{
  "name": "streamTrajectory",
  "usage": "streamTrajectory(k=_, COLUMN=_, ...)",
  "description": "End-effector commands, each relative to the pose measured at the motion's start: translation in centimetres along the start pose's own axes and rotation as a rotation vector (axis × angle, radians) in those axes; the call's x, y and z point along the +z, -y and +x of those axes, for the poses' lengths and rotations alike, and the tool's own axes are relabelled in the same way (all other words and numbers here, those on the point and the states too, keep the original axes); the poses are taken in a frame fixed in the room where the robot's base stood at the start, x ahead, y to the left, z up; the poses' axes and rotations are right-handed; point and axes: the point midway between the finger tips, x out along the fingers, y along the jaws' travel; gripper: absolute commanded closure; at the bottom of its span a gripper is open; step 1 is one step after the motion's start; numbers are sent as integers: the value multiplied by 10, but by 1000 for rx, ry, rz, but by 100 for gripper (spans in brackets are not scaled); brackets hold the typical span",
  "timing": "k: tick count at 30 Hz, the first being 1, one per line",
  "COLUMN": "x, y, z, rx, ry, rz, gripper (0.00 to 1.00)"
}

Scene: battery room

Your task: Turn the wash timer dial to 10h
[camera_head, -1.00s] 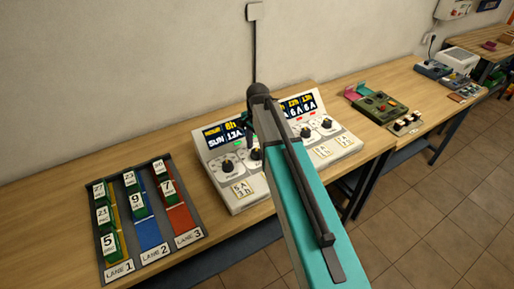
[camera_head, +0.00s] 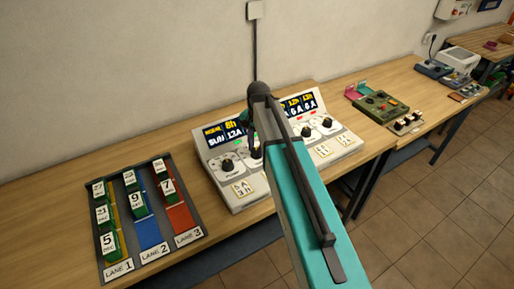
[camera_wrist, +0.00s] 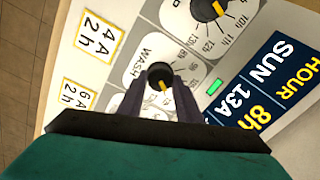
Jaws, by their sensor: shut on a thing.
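The wash timer dial (camera_wrist: 159,73) is a small black knob with a yellow pointer mark, beside the word WASH in the wrist view. My gripper (camera_wrist: 161,84) is shut on this knob, one dark finger on each side. The pointer slants toward the lower right of the picture. The scale is partly covered by the fingers, so I cannot tell the exact setting. A blue display (camera_wrist: 262,95) reads HOUR 8h and SUN 13A. In the head view, my arm covers the middle of the pale charger panel (camera_head: 232,205) and most of the grip.
Another black dial (camera_wrist: 208,9) with hour marks sits close by. More dials (camera_head: 327,122) are at the panel's right. A lane rack (camera_head: 190,237) with several numbered blocks stands at the left. A green device (camera_head: 380,104) stands farther right. Bare bench (camera_head: 60,170) lies behind the rack.

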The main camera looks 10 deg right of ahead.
Motion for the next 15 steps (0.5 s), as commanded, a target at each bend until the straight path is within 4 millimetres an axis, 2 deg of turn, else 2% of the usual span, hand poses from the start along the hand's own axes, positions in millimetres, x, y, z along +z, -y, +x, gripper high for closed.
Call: streamTrajectory(k=15, x=-1, y=2, z=0, rx=-3, ry=11, rz=-459, gripper=91)
